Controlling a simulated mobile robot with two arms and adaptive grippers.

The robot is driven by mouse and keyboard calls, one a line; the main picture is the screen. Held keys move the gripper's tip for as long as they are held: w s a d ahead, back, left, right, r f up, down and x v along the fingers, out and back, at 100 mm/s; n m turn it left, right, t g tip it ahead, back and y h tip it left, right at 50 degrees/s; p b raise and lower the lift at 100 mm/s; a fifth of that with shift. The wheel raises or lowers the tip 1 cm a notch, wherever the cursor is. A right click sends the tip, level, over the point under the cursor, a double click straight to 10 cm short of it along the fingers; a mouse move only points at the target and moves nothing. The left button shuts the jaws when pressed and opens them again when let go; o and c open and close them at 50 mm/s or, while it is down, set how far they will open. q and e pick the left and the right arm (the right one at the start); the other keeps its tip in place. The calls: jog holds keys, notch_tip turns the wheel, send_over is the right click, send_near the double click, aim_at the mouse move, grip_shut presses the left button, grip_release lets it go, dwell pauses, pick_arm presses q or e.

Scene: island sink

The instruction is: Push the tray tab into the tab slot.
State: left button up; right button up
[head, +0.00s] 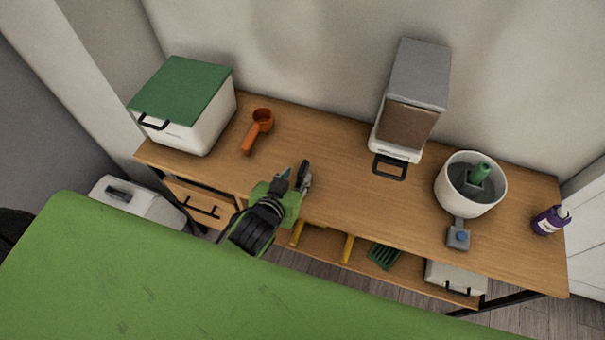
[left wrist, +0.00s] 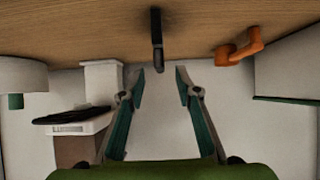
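No part is clearly marked as the tray tab or the tab slot. The tall grey and white appliance (head: 410,85) stands at the back of the wooden table, with a black loop handle (head: 390,167) sticking out at its front base. My left gripper (head: 295,176) is over the table's front left-middle, left of the handle and apart from it. Its fingers (left wrist: 160,75) are parted with nothing held between them. A thin dark bar (left wrist: 157,40) shows against the table beyond the fingertips in the left wrist view; I cannot tell what it is. My right gripper is out of view.
An orange scoop (head: 258,130) and a green-lidded white box (head: 185,100) are at the left. A white pot (head: 471,183), a small grey device with a blue button (head: 458,237) and a purple bottle (head: 549,221) are at the right. The table's middle (head: 340,170) is clear.

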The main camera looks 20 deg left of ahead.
aim_at(301, 172)
pick_arm(q)
jog(key=shift+p+x, duration=0.55)
jog(key=shift+x, duration=2.6)
grip_shut()
